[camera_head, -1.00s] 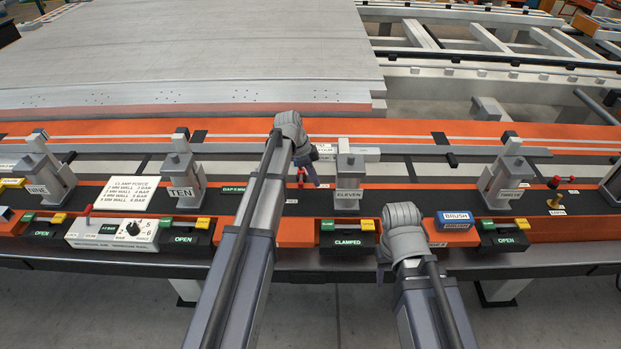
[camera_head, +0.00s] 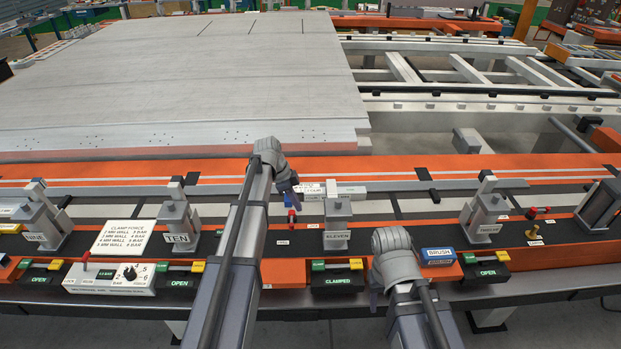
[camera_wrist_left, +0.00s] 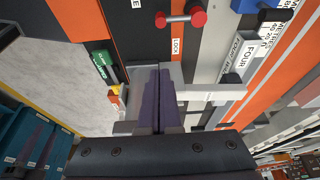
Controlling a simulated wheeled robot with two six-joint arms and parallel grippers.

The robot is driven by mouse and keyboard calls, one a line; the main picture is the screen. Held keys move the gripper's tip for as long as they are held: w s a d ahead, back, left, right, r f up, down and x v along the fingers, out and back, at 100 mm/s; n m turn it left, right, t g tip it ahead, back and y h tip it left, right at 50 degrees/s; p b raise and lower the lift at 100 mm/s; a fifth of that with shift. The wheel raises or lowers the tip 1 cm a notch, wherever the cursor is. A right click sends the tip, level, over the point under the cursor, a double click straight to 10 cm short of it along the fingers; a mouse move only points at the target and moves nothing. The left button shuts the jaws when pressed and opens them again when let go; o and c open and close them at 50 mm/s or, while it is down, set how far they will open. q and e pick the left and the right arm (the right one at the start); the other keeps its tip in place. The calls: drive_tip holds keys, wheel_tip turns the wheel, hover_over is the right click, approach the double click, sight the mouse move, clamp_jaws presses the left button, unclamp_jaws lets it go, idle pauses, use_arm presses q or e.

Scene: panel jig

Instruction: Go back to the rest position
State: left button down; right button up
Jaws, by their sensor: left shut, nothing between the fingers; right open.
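My left gripper (camera_head: 290,188) hangs over the jig rail between clamp TEN (camera_head: 178,225) and clamp ELEVEN (camera_head: 337,226). In the left wrist view its two dark fingers (camera_wrist_left: 158,98) lie together with nothing between them. A red-knobbed pin by a LOCK label (camera_wrist_left: 181,18) shows beyond the fingertips, apart from them. My right gripper (camera_head: 374,300) is at the front edge of the jig, right of the CLAMPED block (camera_head: 338,280). My own wrist mostly hides it; its fingers barely show and I see nothing held.
A blue BRUSH block (camera_head: 438,254) lies just right of my right wrist. Clamp TWELVE (camera_head: 485,212) stands farther right. A clamp-force card (camera_head: 123,237) and a dial box (camera_head: 110,277) are at left. A large grey panel (camera_head: 180,85) lies behind the orange rail.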

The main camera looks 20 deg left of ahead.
use_arm(q)
drive_tip(key=s+d+n+y, duration=0.2)
drive_tip(key=s+d+n, duration=0.3)
drive_tip(key=s, duration=0.8)
drive_tip(key=s+d+f+n+g+y, duration=0.1)
drive_tip(key=s+d+n+y, duration=0.2)
drive_tip(key=s+d, duration=0.9)
drive_tip(key=s+n, duration=0.1)
drive_tip(key=n, duration=0.1)
drive_tip(key=shift+s+d+n, duration=0.25)
drive_tip(key=shift+d+n, duration=0.05)
